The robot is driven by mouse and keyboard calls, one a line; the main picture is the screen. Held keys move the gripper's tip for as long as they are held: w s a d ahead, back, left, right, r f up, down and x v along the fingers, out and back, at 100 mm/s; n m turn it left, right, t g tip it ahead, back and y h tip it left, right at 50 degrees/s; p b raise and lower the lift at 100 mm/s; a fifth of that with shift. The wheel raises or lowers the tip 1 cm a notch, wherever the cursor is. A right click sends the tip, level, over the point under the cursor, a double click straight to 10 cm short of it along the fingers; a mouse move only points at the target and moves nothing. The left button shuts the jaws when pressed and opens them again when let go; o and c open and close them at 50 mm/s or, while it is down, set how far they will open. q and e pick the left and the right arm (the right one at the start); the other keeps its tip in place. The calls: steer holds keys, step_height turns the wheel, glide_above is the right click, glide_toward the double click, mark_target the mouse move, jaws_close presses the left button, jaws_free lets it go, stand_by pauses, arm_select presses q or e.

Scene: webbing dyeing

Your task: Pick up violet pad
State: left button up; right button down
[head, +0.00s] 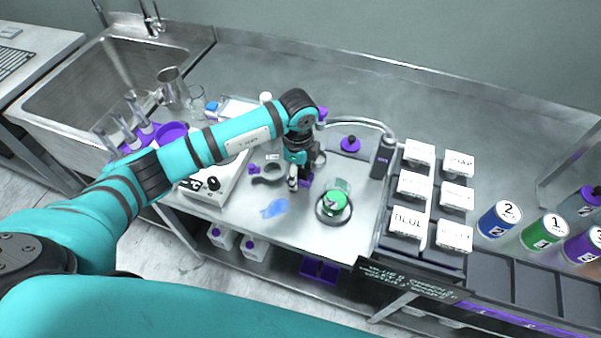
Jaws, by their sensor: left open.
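My left gripper (297,182) points down over the middle of the steel worktop and is open. A small violet piece (307,181), which looks like the violet pad, shows right beside its fingertips, partly covered by the gripper. I cannot tell whether they touch. Another small violet item (254,169) lies to the left, by a grey ring-shaped part. A violet round piece with a knob (350,144) sits behind and to the right. My right gripper is not in view.
A green-topped glass vessel (335,203) stands close right of the gripper, and a translucent blue item (275,208) lies nearer the front edge. White labelled boxes (408,222) stand at right. A white device (213,184) is at left.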

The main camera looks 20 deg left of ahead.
arm_select(q)
steer(key=shift+c, duration=1.1)
steer(key=c, duration=0.7)
steer(key=shift+r, duration=0.15)
steer(key=shift+r+b, duration=0.45)
steer(key=shift+r, duration=0.15)
steer(key=shift+r+b, duration=0.45)
steer(key=shift+r, duration=0.5)
steer(key=s+d+b, duration=0.1)
steer(key=s+d, duration=0.1)
steer(key=s, duration=0.3)
steer(key=s+d+r+b, duration=0.1)
steer(key=s+d, duration=0.1)
steer(key=s, duration=0.3)
steer(key=s+d+b, duration=0.1)
steer(key=s+d, duration=0.1)
steer(key=s, duration=0.2)
steer(key=shift+s+r, duration=0.3)
steer(key=shift+s, duration=0.1)
